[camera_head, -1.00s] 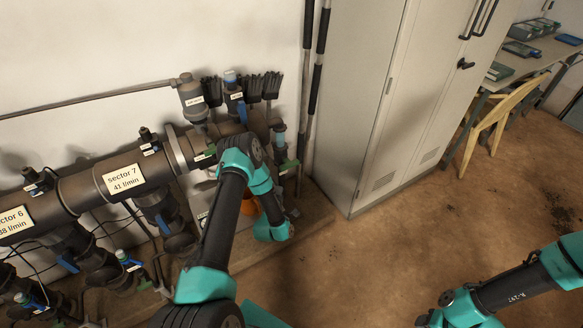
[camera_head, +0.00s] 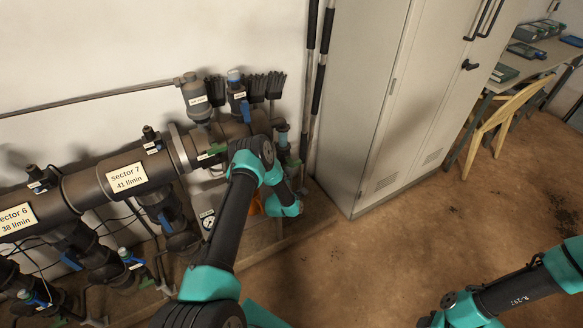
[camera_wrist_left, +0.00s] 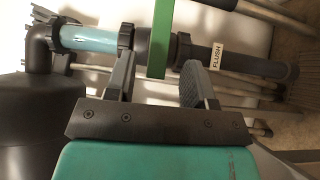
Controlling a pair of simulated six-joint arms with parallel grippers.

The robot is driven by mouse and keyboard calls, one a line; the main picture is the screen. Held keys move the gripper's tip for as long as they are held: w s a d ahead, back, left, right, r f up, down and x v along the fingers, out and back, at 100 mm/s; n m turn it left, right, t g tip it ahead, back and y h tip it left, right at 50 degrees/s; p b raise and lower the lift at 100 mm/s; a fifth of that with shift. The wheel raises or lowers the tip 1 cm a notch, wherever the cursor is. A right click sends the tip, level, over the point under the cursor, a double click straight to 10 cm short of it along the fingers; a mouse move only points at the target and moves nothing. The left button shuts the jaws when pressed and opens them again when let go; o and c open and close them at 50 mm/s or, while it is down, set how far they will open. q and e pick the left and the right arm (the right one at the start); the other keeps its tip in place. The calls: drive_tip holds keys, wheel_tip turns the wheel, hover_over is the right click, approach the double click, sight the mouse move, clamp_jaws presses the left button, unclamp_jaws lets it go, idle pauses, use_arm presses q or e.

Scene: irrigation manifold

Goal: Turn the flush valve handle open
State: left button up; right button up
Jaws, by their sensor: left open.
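The green flush valve handle (camera_wrist_left: 161,38) shows in the left wrist view as a flat bar coming down from the top edge. It sits on a dark pipe that has a light blue section (camera_wrist_left: 88,40) and a white FLUSH label (camera_wrist_left: 216,57). My left gripper (camera_wrist_left: 158,64) is open, its two dark fingers on either side of the handle's lower end. A gap shows between each finger and the handle. In the head view my left arm reaches the right end of the manifold (camera_head: 88,188) and hides most of the jaws. My right gripper is out of view; only its arm shows.
A grey cabinet (camera_head: 385,100) stands right of the manifold, with dark poles (camera_head: 321,60) leaning beside it. A small gauge (camera_head: 208,222) sits below the main pipe. The brown floor (camera_head: 370,260) in front is clear.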

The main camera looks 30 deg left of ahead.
sight(292, 166)
use_arm(q)
drive_tip(key=shift+x, duration=3)
drive_tip(key=c, duration=0.9)
